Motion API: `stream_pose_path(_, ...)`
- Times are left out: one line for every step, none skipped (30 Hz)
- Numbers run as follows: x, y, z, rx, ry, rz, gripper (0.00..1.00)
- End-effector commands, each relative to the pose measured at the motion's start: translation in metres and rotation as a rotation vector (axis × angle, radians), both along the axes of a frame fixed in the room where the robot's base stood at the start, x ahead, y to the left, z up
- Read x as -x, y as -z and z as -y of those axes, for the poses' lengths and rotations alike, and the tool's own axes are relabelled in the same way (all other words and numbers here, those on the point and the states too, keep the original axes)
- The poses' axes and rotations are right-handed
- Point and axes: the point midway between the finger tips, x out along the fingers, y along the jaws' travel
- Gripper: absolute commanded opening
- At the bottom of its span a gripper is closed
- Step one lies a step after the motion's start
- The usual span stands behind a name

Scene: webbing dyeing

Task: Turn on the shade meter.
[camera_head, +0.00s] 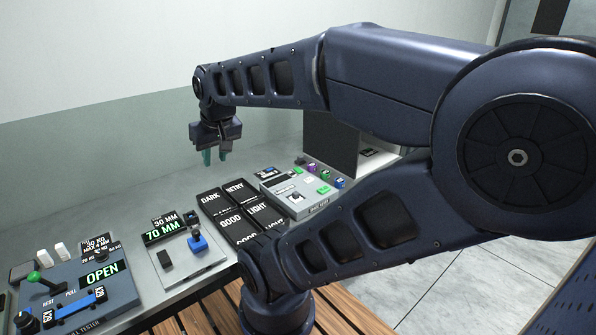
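A light grey instrument box (312,203) stands on the bench right of centre in the head view. It is probably the shade meter, but its front label is too small to read. It has a dark display at its back and a small control on top whose position I cannot make out. My gripper (215,157) hangs above the bench, up and left of this box in the picture. It points down with its teal fingers apart and nothing between them. My arm covers part of the bench's right side.
Black tiles marked DARK, RETRY, GOOD and LIGHT (231,222) lie left of the box. A plate with a 70 MM display (163,231) and a pull tester showing OPEN (100,274) stand further left. Small coloured pieces (311,168) and a dark booth (331,142) are behind the box.

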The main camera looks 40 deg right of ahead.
Motion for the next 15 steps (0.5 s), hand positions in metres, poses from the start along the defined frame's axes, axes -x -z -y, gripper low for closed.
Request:
stream_pose_path(-0.001,0.000,0.000,-0.001,0.002,0.000,0.19)
stream_pose_path(-0.001,0.000,0.001,-0.002,0.006,-0.001,0.13)
stream_pose_path(-0.003,-0.001,0.002,-0.006,0.012,-0.003,0.05)
stream_pose_path(-0.005,-0.001,0.003,-0.009,0.019,-0.005,0.00)
stream_pose_path(-0.007,-0.002,0.004,-0.014,0.028,-0.007,0.00)
stream_pose_path(-0.011,-0.003,0.006,-0.021,0.042,-0.011,0.00)
stream_pose_path(-0.015,-0.003,0.008,-0.027,0.056,-0.015,0.00)
stream_pose_path(-0.019,-0.004,0.011,-0.034,0.071,-0.019,0.00)
stream_pose_path(-0.025,-0.005,0.015,-0.046,0.096,-0.025,0.00)
stream_pose_path(-0.030,-0.006,0.018,-0.055,0.115,-0.029,0.00)
stream_pose_path(-0.035,-0.007,0.021,-0.064,0.135,-0.033,0.00)
stream_pose_path(-0.042,-0.007,0.027,-0.075,0.163,-0.039,0.00)
stream_pose_path(-0.047,-0.008,0.030,-0.084,0.184,-0.044,0.00)
stream_pose_path(-0.052,-0.008,0.034,-0.094,0.204,-0.047,0.00)
stream_pose_path(-0.059,-0.009,0.040,-0.106,0.233,-0.053,0.00)
